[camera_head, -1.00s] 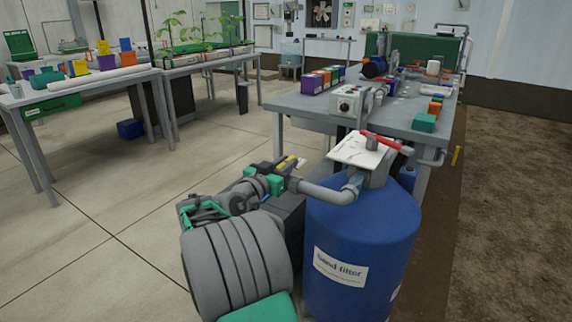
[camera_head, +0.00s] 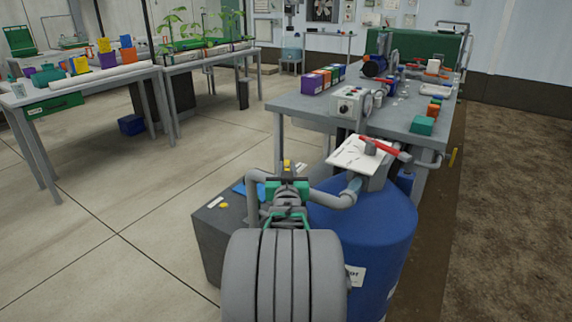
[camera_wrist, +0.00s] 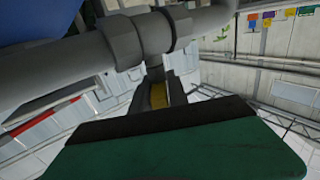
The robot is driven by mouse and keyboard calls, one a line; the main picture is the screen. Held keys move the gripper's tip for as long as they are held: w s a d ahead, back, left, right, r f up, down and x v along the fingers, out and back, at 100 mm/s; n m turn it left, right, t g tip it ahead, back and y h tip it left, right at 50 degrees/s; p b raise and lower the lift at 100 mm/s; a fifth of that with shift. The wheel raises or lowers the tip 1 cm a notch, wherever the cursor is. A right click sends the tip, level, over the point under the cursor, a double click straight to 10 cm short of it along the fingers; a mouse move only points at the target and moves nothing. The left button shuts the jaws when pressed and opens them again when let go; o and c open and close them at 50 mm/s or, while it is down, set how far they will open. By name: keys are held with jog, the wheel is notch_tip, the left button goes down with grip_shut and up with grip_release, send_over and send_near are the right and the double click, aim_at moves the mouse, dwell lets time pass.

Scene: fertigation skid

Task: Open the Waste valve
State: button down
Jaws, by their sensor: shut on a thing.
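A blue sand filter tank (camera_head: 385,235) stands in front of the bench, with a grey pipe (camera_head: 333,199) running left from its top. My gripper (camera_head: 287,180) is at this pipework, left of the tank, and a small yellow handle (camera_head: 287,165) shows just past its fingers. In the wrist view the yellow handle (camera_wrist: 159,95) sits in my gripper (camera_wrist: 158,108), below a grey pipe joint (camera_wrist: 152,35). My gripper is shut on it. My fingers hide most of the valve, and no Waste label is readable.
A white plate (camera_head: 361,153) with a red lever (camera_head: 379,145) sits on the tank top. A dark box (camera_head: 213,240) stands on the floor left of the pipework. A grey bench (camera_head: 290,104) stands behind.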

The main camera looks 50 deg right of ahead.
jog(key=shift+s+d+f+n+t+y+b, duration=0.1)
jog(key=shift+s+d+n+t+y+b, duration=0.05)
jog(key=shift+n+t+y+b, duration=0.25)
jog(key=shift+s+d+f+n+t+y+b, duration=0.1)
jog(key=shift+n+t+y+b, duration=0.2)
jog(key=shift+n+t+b, duration=0.15)
jog(key=n+t+y+b, duration=0.1)
jog(key=b, duration=0.1)
jog(key=n+t+y+b, duration=0.1)
jog(key=y+b, duration=0.1)
jog(key=shift+f+n+t, duration=0.25)
jog(key=shift+f, duration=0.05)
jog(key=y+b, duration=0.1)
jog(key=n+t+y+b, duration=0.1)
jog(key=n+y+b, duration=0.1)
jog(key=shift+w+r+t+y, duration=0.1)
jog(key=shift+r+t+y, duration=0.2)
jog(key=shift+t, duration=0.1)
jog(key=shift+w+a+r+n+t+y, duration=0.1)
jog(key=shift+n+t+y, duration=0.15)
jog(key=shift+n+y, duration=0.45)
jog(key=shift+a+r+n+t+y, duration=0.1)
jog(key=shift+n+t+y, duration=0.15)
jog(key=shift+n+y, duration=0.45)
jog(key=shift+y, duration=0.5)
jog(key=c, duration=1.5)
grip_release()
jog(key=shift+w, duration=0.2)
jog(key=shift+o, duration=0.7)
jog(key=shift+s, duration=0.1)
